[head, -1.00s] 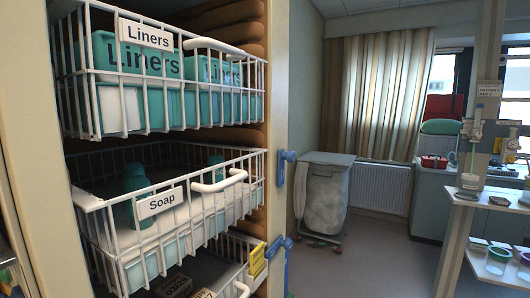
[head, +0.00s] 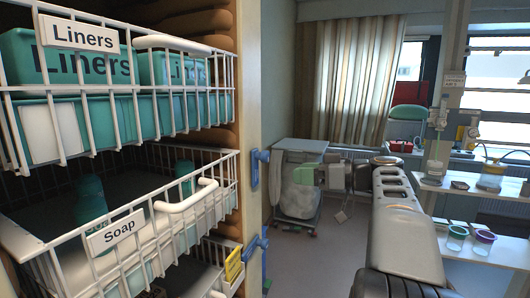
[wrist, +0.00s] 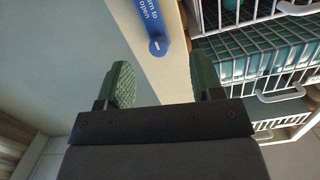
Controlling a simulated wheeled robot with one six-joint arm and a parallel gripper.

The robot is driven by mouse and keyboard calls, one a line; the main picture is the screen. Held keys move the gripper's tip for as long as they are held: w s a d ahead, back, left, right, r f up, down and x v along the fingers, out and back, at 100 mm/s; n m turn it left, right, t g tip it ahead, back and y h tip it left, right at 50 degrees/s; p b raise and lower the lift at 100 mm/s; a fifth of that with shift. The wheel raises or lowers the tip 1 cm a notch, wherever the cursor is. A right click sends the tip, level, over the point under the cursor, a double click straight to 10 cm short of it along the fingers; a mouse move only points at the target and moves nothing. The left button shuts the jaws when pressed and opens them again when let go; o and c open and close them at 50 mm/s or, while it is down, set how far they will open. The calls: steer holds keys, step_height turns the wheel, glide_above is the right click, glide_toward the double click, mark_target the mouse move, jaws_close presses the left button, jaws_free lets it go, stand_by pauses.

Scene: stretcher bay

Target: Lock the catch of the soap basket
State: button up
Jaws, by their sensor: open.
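The soap basket (head: 160,240) is white wire with a "Soap" label, in the middle of the rack at the left of the head view. A blue catch (head: 260,168) is on the cream post just right of it, its body roughly upright. In the wrist view a blue catch (wrist: 157,44) with "turn to open" lettering shows at the top, beyond the fingers; I cannot tell which catch it is. My gripper (wrist: 163,82) is open and empty, its green pads apart.
The liners basket (head: 185,95) is above, and another basket (head: 208,272) is below with a second blue catch (head: 256,246) beside it. Shelves with containers (head: 470,200) are at the right. Some floor is clear between.

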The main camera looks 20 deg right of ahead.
mark_target(268, 156)
steer(key=shift+n+t+y, duration=0.4)
steer(key=shift+n+t, duration=0.1)
steer(key=shift+n, duration=0.3)
steer(key=w+a+r+p, duration=0.1)
steer(key=w+a, duration=0.1)
steer(key=w+a+r+p, duration=0.1)
steer(key=w, duration=0.2)
steer(key=w+a+r+p, duration=0.1)
steer(key=w+a+p, duration=0.1)
steer(key=w, duration=0.1)
steer(key=shift+a+r, duration=0.1)
steer(key=shift+a, duration=0.2)
steer(key=shift+x, duration=0.8)
jaws_close()
